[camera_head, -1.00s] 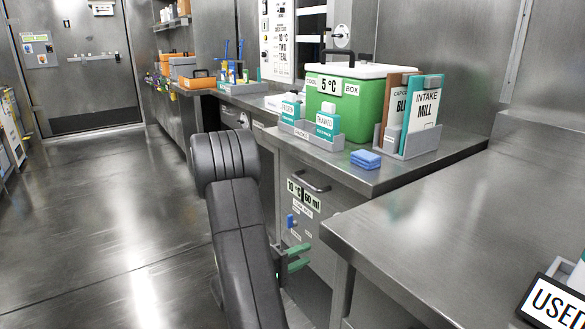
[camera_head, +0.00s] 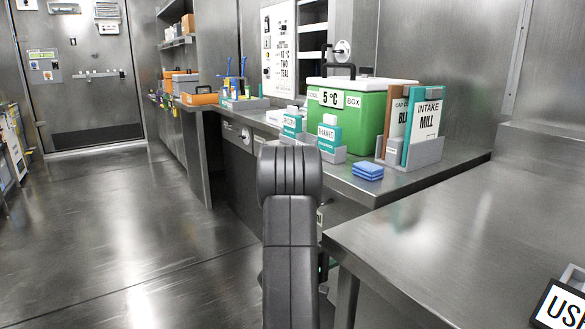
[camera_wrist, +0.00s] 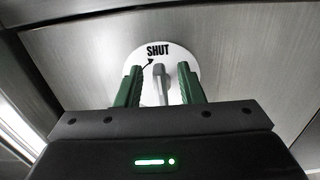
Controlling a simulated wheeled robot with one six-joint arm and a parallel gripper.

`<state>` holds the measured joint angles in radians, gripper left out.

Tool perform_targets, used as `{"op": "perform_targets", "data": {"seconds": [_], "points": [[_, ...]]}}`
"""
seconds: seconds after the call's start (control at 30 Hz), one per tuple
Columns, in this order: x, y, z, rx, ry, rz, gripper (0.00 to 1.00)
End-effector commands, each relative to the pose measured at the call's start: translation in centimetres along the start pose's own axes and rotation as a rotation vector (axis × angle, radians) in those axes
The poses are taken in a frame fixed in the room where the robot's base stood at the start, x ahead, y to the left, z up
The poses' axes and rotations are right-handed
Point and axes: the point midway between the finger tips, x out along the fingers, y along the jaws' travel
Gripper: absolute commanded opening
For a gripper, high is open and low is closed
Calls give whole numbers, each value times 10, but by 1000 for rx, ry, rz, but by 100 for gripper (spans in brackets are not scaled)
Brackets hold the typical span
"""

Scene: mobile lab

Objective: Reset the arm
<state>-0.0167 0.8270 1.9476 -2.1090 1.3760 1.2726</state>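My arm (camera_head: 290,240) rises at the lower middle of the head view, in front of the bench. My gripper shows in the wrist view (camera_wrist: 160,88) with its two green fingers apart. A small grey lever (camera_wrist: 160,84) stands between the fingers, on a white round plate marked SHUT (camera_wrist: 158,51). I see gaps between the lever and the fingers, and no clear contact. In the head view the gripper is mostly hidden behind my arm.
The steel bench (camera_head: 460,160) holds a green cool box (camera_head: 372,118), a rack with binders (camera_head: 412,150) and a blue sponge (camera_head: 367,171). A steel counter (camera_head: 460,235) lies at the right. The floor (camera_head: 130,230) at the left is clear.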

Motion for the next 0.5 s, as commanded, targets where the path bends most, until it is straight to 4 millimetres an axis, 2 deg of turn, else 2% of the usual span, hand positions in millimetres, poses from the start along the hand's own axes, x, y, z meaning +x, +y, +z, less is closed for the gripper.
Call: {"op": "perform_targets", "data": {"seconds": [0.37,0.5], "points": [[2,0,0,0,0,0,35],[-3,1,0,-1,2,0,35]]}}
